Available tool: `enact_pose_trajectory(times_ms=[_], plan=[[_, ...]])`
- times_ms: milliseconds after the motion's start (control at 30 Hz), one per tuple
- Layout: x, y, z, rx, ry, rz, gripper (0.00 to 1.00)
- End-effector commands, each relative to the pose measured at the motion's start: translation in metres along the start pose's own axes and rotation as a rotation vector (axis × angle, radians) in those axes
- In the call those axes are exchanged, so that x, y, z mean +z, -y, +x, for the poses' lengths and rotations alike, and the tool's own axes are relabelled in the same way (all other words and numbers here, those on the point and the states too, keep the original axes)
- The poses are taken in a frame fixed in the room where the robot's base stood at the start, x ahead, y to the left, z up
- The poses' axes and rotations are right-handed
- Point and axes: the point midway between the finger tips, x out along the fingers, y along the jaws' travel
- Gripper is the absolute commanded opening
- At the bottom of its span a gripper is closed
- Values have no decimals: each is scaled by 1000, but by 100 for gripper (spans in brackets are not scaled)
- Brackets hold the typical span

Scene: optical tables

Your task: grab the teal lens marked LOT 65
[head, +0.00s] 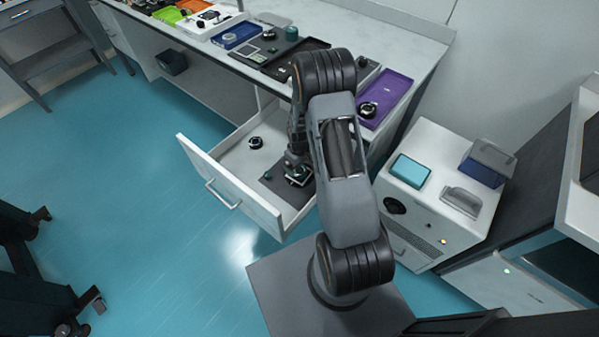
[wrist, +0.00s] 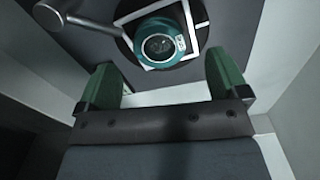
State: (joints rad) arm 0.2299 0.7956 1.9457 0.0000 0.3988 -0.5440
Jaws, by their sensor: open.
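A teal round lens (wrist: 160,45) with a dark centre and a small white label shows in the wrist view, just beyond my fingertips; the label is too small to read. It sits on a white-edged square piece over a dark round base. My gripper (wrist: 163,82) has its two green fingers spread wide apart with nothing between them. In the head view my gripper (head: 297,172) reaches down into the open drawer, over its dark mat. A small teal piece (head: 268,175) lies on the mat to the left of my gripper.
The open white drawer (head: 240,193) has walls around my gripper. A black round mount (head: 255,142) stands in its rear left. Above is the bench, with a purple tray (head: 392,92) and a blue tray (head: 237,36). A white instrument box (head: 447,155) stands to the right.

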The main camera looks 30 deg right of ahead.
Motion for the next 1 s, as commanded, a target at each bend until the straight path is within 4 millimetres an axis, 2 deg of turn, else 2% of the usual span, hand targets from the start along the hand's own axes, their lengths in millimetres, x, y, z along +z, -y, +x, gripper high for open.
enact_pose_trajectory(times_ms=[100, 233, 600, 1000], plan=[[-1, 0, 19, -2, 3, 0, 92], [-1, 0, 33, -1, 4, 0, 92], [-1, -1, 39, 2, 1, 1, 92], [-1, -1, 39, 2, 1, 0, 54]])
